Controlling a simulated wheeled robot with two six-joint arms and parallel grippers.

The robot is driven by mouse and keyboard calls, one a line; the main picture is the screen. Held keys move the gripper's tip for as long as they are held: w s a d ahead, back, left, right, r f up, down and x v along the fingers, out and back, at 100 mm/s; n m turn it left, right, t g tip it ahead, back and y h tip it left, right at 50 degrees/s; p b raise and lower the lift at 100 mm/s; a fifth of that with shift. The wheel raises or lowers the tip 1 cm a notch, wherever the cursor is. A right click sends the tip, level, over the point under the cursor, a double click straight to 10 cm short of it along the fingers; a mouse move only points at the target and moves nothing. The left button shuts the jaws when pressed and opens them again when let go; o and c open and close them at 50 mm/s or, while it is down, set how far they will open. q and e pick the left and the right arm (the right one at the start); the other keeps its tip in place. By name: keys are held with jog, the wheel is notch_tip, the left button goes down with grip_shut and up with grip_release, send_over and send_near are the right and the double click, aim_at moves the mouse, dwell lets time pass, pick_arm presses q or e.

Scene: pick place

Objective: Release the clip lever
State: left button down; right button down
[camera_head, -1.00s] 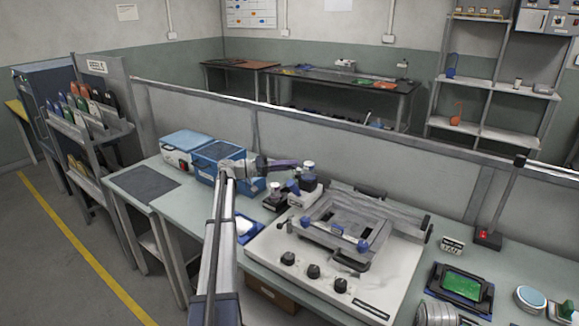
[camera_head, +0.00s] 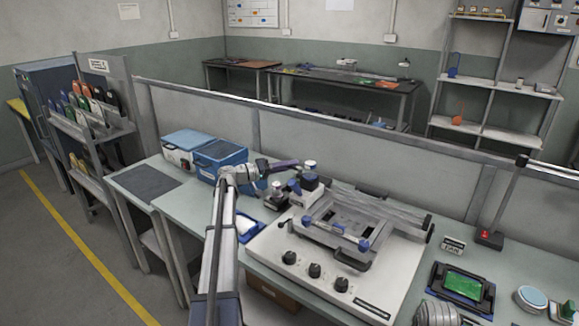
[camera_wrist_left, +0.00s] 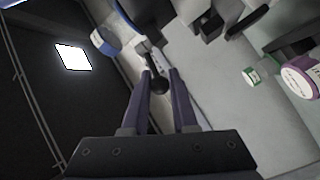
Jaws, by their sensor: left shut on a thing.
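My left gripper (camera_head: 298,163) reaches from the left to the back left corner of a white machine (camera_head: 300,258) with a grey frame (camera_head: 365,255) on top. In the left wrist view its purple fingers (camera_wrist_left: 160,73) are shut on a small black knob (camera_wrist_left: 158,84), which looks like the end of the clip lever. A pale bar shows just beyond the knob. In the head view the lever is too small and hidden to make out at the fingers. A blue and dark part with a white cap (camera_head: 309,165) stands close by the fingertips. My right gripper is not in view.
Blue bins (camera_head: 218,155) stand behind my left arm. A blue tray (camera_head: 246,229) lies beside the machine. A low grey partition (camera_head: 330,135) runs along the back of the bench.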

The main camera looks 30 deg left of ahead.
pick_arm(q)
jog(key=c, duration=0.7)
grip_release()
jog(key=shift+v, duration=3.95)
